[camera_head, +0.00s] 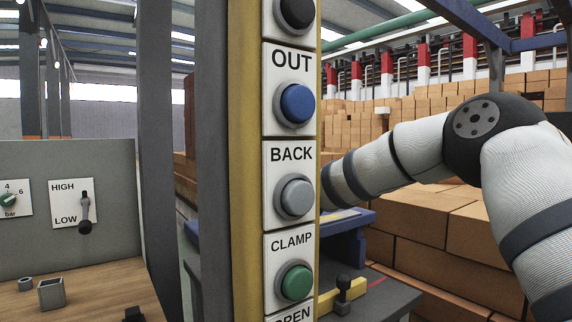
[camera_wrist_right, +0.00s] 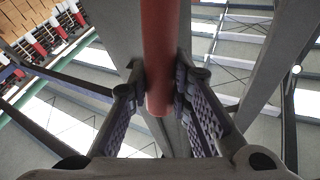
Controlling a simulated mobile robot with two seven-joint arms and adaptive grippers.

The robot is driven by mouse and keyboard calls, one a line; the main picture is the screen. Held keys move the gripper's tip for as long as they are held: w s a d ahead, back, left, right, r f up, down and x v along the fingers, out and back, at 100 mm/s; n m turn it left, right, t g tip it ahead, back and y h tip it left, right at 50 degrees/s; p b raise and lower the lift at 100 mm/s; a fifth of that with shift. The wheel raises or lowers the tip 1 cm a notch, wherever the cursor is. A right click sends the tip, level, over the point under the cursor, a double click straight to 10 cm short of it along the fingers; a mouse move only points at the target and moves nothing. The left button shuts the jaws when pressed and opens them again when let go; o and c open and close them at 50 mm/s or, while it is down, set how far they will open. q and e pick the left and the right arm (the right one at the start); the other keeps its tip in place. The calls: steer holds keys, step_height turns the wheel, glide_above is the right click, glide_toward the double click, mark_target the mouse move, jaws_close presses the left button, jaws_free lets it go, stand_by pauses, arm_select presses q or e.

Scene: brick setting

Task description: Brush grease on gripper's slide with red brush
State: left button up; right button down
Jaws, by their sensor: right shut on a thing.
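My right gripper (camera_wrist_right: 160,78) shows in the right wrist view, its two ridged fingers shut on a red rod, which looks like the handle of the red brush (camera_wrist_right: 159,45). The rod runs up out of the top of that view, and its brush end is not seen. In the head view my right arm comes in from the right and passes behind the button panel (camera_head: 291,219), which hides the right gripper and the brush. I cannot make out the gripper's slide or any grease for certain. My left gripper is in neither view.
The yellow-edged panel stands close in front, with OUT, BACK and CLAMP buttons. A blue metal part (camera_head: 362,217) shows behind it. Brick stacks (camera_head: 440,215) fill the right. A wooden bench (camera_head: 85,295) with small metal parts and a grey HIGH/LOW lever box (camera_head: 100,165) stands left.

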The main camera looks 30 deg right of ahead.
step_height(320, 180, up, 3)
steer(key=shift+f, duration=0.2)
steer(key=shift+r, duration=0.5)
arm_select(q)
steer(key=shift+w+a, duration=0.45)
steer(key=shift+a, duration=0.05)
